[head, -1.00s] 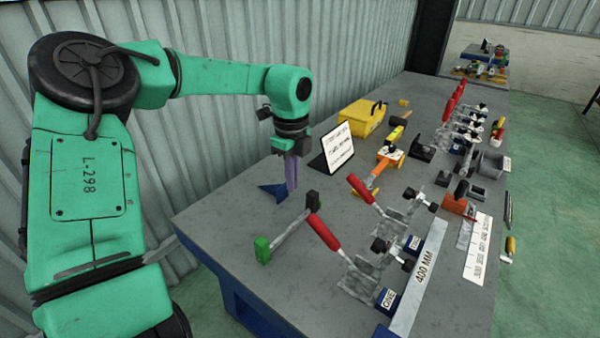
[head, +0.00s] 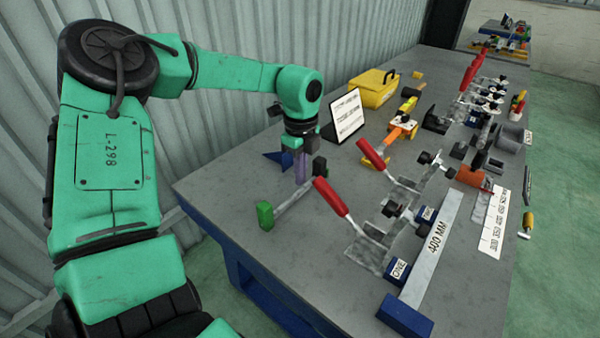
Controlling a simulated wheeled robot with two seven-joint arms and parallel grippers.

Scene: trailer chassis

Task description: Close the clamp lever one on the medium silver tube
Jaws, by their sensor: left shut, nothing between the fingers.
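Two toggle clamps with red levers stand on the grey workbench near its front. The nearer red lever (head: 331,197) and the farther red lever (head: 372,154) both tilt up and to the left from their metal bases. The nearer clamp's base (head: 371,251) sits by a blue block labelled ONE (head: 398,270). A silver bar marked 400 MM (head: 433,246) lies to the right of both clamps. My left gripper (head: 301,178) points down over the bench, left of and behind the nearer lever, shut and empty, apart from both levers. My right gripper is not visible.
A sign (head: 345,117), a yellow toolbox (head: 374,88) and an orange tool (head: 397,134) stand behind. More red-levered clamps (head: 474,71) are farther back. The bench's front left is clear.

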